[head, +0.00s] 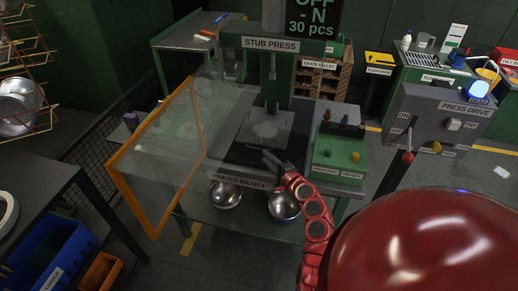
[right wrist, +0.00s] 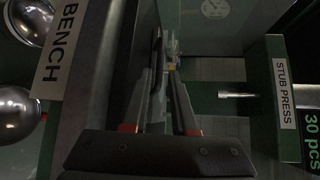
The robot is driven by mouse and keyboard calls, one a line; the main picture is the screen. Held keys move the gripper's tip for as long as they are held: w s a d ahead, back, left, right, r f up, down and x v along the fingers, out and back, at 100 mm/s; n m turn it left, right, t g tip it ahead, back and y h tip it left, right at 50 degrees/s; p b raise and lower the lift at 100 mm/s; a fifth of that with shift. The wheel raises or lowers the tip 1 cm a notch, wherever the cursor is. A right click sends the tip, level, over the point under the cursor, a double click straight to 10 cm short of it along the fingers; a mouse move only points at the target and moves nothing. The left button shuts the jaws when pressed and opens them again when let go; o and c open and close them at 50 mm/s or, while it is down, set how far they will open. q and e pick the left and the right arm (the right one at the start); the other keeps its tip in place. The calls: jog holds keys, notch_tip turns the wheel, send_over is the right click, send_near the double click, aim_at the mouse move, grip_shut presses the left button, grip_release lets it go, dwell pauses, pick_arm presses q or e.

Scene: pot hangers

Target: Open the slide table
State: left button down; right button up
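The slide table is a grey flat plate (head: 268,128) on the press bench, under the stub press head. My right gripper (head: 272,160) is at the front edge of the bench top, just in front of the plate. In the right wrist view its two fingers (right wrist: 162,75) point forward beside the dark bench edge, with a narrow space between them. Dark and metal parts show by the tips, and I cannot tell whether anything is gripped. My left gripper is out of view.
An orange-framed clear guard (head: 118,170) stands tilted at the bench's left. A green control box (head: 340,152) sits on the right. Two metal bowls (head: 225,194) are on the shelf below. The press drive cabinet (head: 440,115) stands further right.

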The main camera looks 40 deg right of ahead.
aim_at(259, 156)
jog(key=w, duration=0.4)
jog(key=w+f, duration=0.1)
jog(key=w, duration=0.1)
jog(key=shift+d, duration=0.2)
grip_shut()
dwell(1.2)
